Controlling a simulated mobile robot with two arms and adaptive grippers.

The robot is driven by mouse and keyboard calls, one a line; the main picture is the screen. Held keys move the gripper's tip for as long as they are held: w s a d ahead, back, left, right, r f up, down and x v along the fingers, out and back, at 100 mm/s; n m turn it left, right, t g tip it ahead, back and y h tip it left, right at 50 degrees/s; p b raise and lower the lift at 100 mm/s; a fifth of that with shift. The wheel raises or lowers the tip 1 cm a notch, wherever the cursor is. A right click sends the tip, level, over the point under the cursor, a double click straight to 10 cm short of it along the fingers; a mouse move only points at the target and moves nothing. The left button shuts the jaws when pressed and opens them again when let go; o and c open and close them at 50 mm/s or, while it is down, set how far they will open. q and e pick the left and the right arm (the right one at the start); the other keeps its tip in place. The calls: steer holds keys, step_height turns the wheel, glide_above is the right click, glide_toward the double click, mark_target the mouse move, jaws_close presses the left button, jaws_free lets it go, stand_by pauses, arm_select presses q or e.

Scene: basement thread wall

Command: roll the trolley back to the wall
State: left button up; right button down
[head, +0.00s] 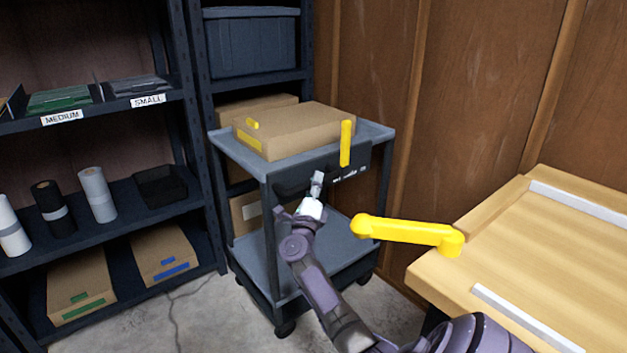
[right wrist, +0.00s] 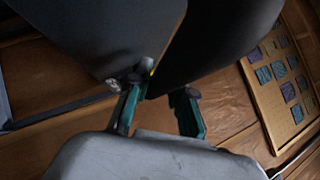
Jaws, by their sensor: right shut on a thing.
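The trolley (head: 345,253) is grey with an upper and a lower shelf on dark castors. It stands beside the shelving, near the brown wood wall (head: 378,70). A dark panel with a handle (head: 292,187) runs along its near side. My right gripper (head: 316,186) is at this handle and shut on it. In the right wrist view, the teal-lined fingers (right wrist: 160,112) are on either side of a dark part, and large dark surfaces hide much of the trolley. My left gripper is not in view.
A cardboard box (head: 305,128) lies on the trolley top. A yellow upright bar (head: 346,143) shows by its near edge. A wooden bench (head: 545,240) with a yellow lever (head: 408,230) stands close right. Shelving (head: 95,125) stands left. Some concrete floor (head: 200,310) is clear.

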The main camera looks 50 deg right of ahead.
steer(key=c, duration=1.5)
jaws_free()
steer(key=shift+s+d+r, duration=0.1)
steer(key=shift+d+r, duration=0.05)
steer(key=shift+d, duration=0.05)
steer(key=o, duration=0.5)
steer(key=shift+d, duration=0.15)
steer(key=shift+a+f, duration=0.25)
steer(key=v, duration=1.1)
steer(key=shift+s+a, duration=0.2)
steer(key=shift+a, duration=0.1)
